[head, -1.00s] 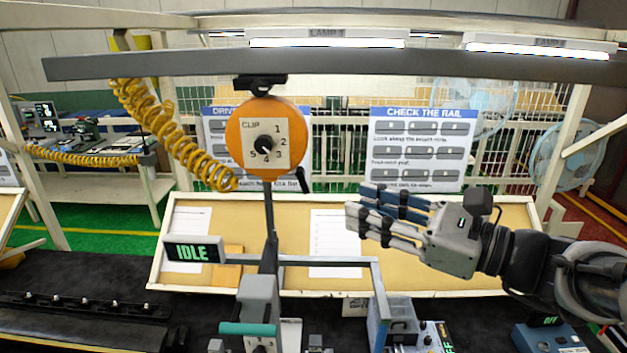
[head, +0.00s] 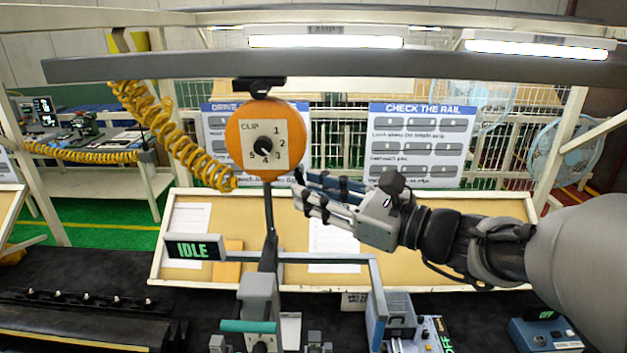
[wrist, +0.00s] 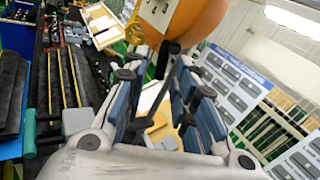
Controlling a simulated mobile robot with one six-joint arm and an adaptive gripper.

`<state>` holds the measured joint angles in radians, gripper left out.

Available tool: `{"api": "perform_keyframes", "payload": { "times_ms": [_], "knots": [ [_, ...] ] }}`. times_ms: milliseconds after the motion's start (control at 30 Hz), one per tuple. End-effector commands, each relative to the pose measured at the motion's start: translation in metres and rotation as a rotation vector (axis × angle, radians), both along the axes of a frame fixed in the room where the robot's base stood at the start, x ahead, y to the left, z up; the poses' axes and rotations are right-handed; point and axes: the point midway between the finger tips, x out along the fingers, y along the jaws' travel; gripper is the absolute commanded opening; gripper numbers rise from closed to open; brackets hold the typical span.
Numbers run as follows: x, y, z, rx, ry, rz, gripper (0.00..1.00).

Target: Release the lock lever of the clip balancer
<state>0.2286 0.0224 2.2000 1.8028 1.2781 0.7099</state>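The clip balancer (head: 240,130) is an orange disc hanging from the dark overhead rail, with a pale dial plate numbered 1 to 5 and a black knob. In the head view the fingers cover most of the lock lever. In the wrist view the black lever (wrist: 160,82) stands between the two blue-padded fingers of my open gripper (wrist: 163,68), under the orange disc (wrist: 192,28). Gaps show beside the lever; contact with a finger is unclear.
A yellow coiled hose (head: 165,135) hangs left of the balancer. Below are a sign reading IDLE (head: 193,248), a grey frame (head: 320,259) and a tool with a teal handle (head: 248,327). The overhead rail (head: 400,66) runs above.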

Motion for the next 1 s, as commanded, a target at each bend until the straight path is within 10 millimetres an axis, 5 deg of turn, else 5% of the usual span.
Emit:
{"api": "perform_keyframes", "payload": {
  "times_ms": [333,1000],
  "knots": [
    [0.0,0.0,0.0,0.0,0.0,0.0,0.0],
    [0.0,0.007,-0.01,0.191,-0.007,0.002,0.0]
  ]
}}
